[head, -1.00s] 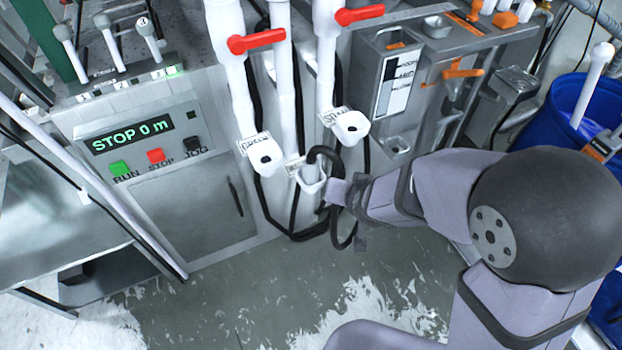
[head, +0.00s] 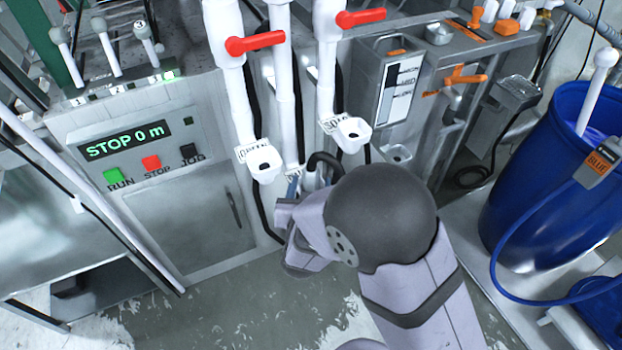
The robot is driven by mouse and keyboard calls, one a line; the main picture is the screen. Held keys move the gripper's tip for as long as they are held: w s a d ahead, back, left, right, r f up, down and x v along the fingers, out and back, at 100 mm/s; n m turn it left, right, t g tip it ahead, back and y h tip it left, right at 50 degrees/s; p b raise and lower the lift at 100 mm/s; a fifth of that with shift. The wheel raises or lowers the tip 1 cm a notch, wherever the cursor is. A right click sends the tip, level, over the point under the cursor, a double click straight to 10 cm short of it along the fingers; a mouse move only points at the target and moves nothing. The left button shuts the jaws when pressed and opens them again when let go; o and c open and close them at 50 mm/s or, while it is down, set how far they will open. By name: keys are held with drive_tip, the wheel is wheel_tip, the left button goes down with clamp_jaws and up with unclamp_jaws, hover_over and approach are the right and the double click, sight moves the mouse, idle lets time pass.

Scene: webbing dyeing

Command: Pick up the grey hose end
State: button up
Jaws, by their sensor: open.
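The grey hose end (head: 311,181) is at the middle holder, between two white cup holders, with its black hose (head: 326,158) arching over beside it. Its lower part and its holder are mostly hidden by my arm. My gripper (head: 294,192) is at the hose end, just to its left and front in the picture. It is open, but its fingers are largely covered by my wrist, and I cannot tell whether they touch the hose end.
White cup holders (head: 265,164) and (head: 353,135) flank the spot closely, under white pipes with red valve handles (head: 256,42). A control panel reading STOP 0 m (head: 125,141) is at left. A blue barrel (head: 540,190) stands at right.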

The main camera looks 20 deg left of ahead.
sight(311, 164)
drive_tip(key=shift+p+x, duration=0.4)
drive_tip(key=shift+x, duration=2.45)
drive_tip(key=shift+s+a+f, duration=0.1)
drive_tip(key=shift+a+f, duration=0.05)
drive_tip(key=shift+f, duration=0.05)
clamp_jaws()
drive_tip(key=shift+r, duration=0.25)
drive_tip(key=shift+r, duration=1.4)
drive_tip(key=shift+s+r, duration=0.2)
drive_tip(key=shift+s, duration=0.1)
drive_tip(key=s+d+b, duration=0.1)
drive_tip(key=s+d, duration=0.1)
drive_tip(key=s, duration=0.6)
drive_tip(key=s+d+b, duration=0.1)
drive_tip(key=s+d, duration=0.1)
drive_tip(key=s, duration=0.6)
drive_tip(key=shift+s+d, duration=0.4)
